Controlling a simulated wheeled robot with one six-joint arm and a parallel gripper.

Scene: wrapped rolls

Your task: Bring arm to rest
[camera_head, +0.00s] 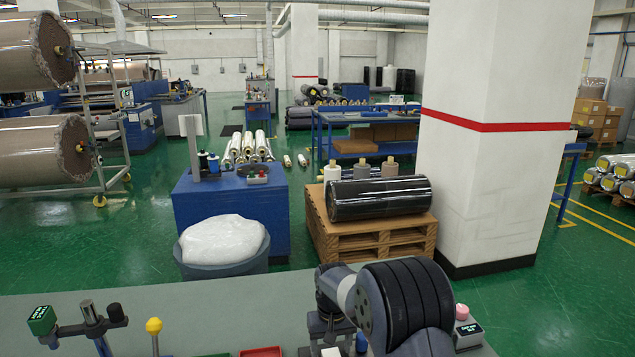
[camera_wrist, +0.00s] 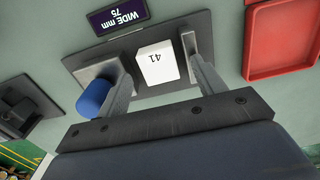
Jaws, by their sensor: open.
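My gripper (camera_wrist: 158,78) is open in the wrist view, its two fingers spread apart. A white block (camera_wrist: 157,64) marked 41 sits in the space between the fingers, on a dark plate (camera_wrist: 150,32). I see a gap on each side of the block, with no finger clearly touching it. A blue rounded piece (camera_wrist: 92,101) shows beside the left finger. In the head view my arm (camera_head: 390,300) is bent low over the grey bench (camera_head: 200,310) and hides most of the gripper.
A red tray (camera_wrist: 282,42) lies right of the plate. Bench fittings (camera_head: 95,322) stand at left, and a small device with a pink knob (camera_head: 463,325) at right.

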